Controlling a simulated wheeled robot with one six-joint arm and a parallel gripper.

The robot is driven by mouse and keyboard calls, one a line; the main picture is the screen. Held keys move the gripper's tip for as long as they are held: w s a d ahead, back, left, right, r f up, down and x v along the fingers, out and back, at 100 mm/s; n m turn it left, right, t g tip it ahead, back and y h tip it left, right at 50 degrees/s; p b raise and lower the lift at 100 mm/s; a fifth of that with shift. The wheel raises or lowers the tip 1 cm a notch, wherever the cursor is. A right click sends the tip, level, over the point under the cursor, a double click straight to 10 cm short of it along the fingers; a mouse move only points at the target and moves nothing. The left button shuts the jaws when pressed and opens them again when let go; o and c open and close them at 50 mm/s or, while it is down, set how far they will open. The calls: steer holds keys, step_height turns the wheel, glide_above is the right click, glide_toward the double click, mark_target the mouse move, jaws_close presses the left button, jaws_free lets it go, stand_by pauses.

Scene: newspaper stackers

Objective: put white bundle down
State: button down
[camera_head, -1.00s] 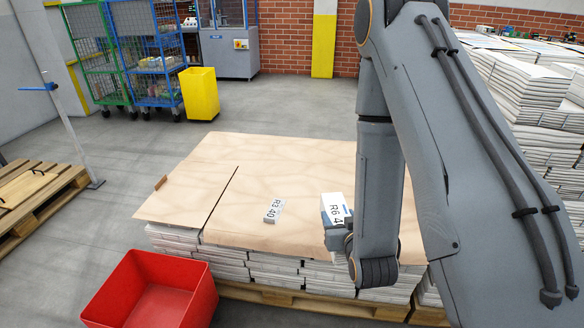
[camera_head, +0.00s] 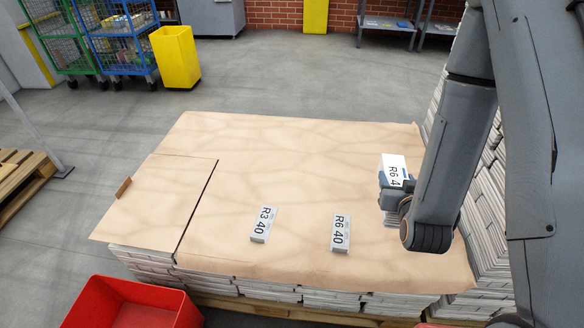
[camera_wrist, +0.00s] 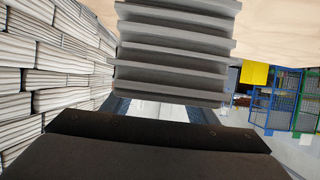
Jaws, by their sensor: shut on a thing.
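My gripper (camera_head: 390,188) is shut on a white bundle (camera_head: 396,163) over the right part of the brown paper sheet (camera_head: 290,155). The label on top reads "R6 4", with the rest hidden by the gripper. In the wrist view the held bundle (camera_wrist: 175,50) shows as a stack of grey-white layers between the fingers. I cannot tell whether its underside touches the sheet. Another white bundle marked "R6 40" (camera_head: 341,233) lies on the sheet to the left and nearer. A bundle marked "R3 40" (camera_head: 264,225) lies further left.
The sheet covers stacked papers on a wooden pallet. A separate board (camera_head: 155,200) lies at its left. A tall paper stack (camera_head: 487,200) stands close on the right. A red bin (camera_head: 130,305) is at front left. The sheet's back middle is clear.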

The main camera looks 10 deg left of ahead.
steer(key=w+a+f+n+y+b, duration=0.1)
steer(key=w+a+f+b, duration=0.2)
steer(key=w+a, duration=0.35)
steer(key=n+g+y+b, duration=0.1)
steer(key=n+y+b, duration=0.35)
steer(key=b, duration=0.35)
glide_above(288, 184)
step_height(288, 184, down, 3)
steer(key=shift+m, duration=0.35)
steer(key=shift+w+f, duration=0.1)
steer(key=shift+f, duration=4.8)
steer(key=shift+f, duration=0.1)
steer(key=c, duration=0.7)
jaws_free()
steer(key=shift+f+b, duration=0.15)
steer(key=shift+b, duration=0.15)
